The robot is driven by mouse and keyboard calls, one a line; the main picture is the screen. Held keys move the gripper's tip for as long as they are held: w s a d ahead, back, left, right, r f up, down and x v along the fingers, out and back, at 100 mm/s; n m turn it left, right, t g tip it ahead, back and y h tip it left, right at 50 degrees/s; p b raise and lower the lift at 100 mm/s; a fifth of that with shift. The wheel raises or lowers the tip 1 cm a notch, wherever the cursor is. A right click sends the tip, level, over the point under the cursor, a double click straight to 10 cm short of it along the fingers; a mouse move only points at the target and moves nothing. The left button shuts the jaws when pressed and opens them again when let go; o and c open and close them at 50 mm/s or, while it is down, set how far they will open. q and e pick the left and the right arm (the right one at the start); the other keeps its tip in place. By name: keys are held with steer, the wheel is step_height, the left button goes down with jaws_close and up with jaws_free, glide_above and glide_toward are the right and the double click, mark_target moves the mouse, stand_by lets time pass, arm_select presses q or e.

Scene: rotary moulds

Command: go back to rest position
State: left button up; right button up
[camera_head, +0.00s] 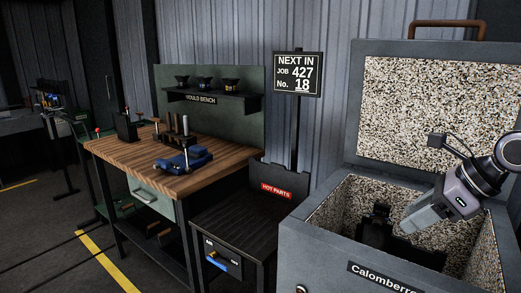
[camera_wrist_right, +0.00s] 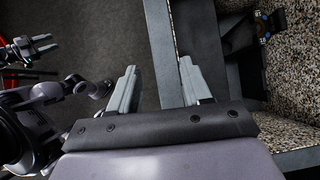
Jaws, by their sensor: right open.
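My right gripper (camera_head: 408,224) is open, with its pale fingers pointing down and left over the opening of the grey lined box (camera_head: 318,255). In the right wrist view its two fingers (camera_wrist_right: 158,85) stand apart with nothing between them. The grey wall of the box (camera_wrist_right: 163,40) shows just beyond the gap. A dark part (camera_head: 375,222) is inside the box; its lower portion is hard to make out. In the right wrist view a dark block with small markings (camera_wrist_right: 262,28) lies against the speckled lining. My left gripper does not show in the head view.
The box's raised lid (camera_head: 440,110) stands behind my right arm. Left of the box is a dark hot-parts stand (camera_head: 235,228), then a wooden mould bench (camera_head: 150,165) with a blue fixture (camera_head: 185,160). A "NEXT IN" sign (camera_head: 297,74) reads job 427, No. 18.

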steer(key=s+a+f+m+y, duration=0.3)
steer(key=a+y, duration=0.3)
steer(key=a, duration=0.3)
steer(key=s+a+f+m+y, duration=0.2)
steer(key=a+f+m+y, duration=0.15)
steer(key=a+y, duration=0.4)
steer(key=s+d+f+m+t+h, duration=0.2)
steer(key=f+m+t+h, duration=0.5)
steer(key=m, duration=0.7)
steer(key=s+d+f+m+t+h, duration=0.2)
steer(key=f+m+t+h, duration=0.45)
steer(key=m, duration=0.75)
steer(key=s+d+f+m+g+h, duration=0.3)
steer(key=s+f+m+g, duration=0.5)
steer(key=s+f, duration=0.6)
step_height(320, 180, down, 3)
steer(key=shift+d+f+m, duration=0.15)
steer(key=shift+d+m, duration=0.05)
steer(key=shift+m, duration=0.65)
steer(key=shift+s, duration=0.1)
